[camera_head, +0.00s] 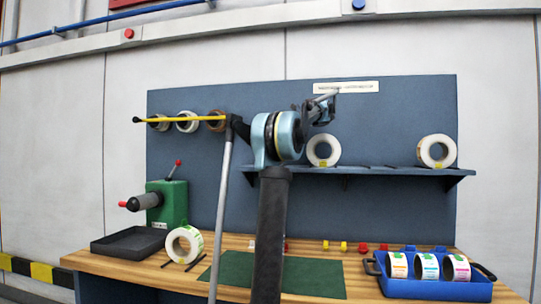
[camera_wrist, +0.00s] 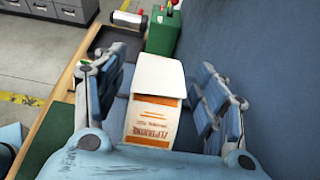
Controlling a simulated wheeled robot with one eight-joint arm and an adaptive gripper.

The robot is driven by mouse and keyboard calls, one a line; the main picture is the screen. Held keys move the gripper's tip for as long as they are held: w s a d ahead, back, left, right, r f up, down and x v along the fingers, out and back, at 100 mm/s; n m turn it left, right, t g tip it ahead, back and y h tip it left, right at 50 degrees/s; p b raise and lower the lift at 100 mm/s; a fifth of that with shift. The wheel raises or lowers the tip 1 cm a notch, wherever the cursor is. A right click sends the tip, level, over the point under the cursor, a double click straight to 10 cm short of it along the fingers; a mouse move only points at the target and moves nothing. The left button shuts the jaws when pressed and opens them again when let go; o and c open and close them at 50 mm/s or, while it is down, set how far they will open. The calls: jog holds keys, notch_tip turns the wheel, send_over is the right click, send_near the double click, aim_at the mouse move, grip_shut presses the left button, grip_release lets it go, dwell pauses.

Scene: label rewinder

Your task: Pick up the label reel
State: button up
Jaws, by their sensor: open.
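A white reel with an orange-printed label (camera_wrist: 155,115) fills the middle of the wrist view, between the spread fingers of my gripper (camera_wrist: 152,75). The fingers are open, one on each side of it, and I cannot tell whether they touch it. In the head view my gripper (camera_head: 324,106) is at the blue back panel, above the left shelf reel (camera_head: 324,162), which seems to be this same reel. It stands upright on the blue shelf (camera_head: 390,172). Another white reel (camera_head: 449,152) stands farther right on the shelf.
A green rewinder (camera_head: 178,205) and black tray (camera_head: 128,243) stand at the bench's left, with a reel (camera_head: 194,240) beside them. A blue crate (camera_head: 430,290) of several reels is at right. Several rolls hang on a yellow bar (camera_head: 170,119).

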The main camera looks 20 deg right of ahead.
jog(key=shift+x, duration=1.4)
grip_shut()
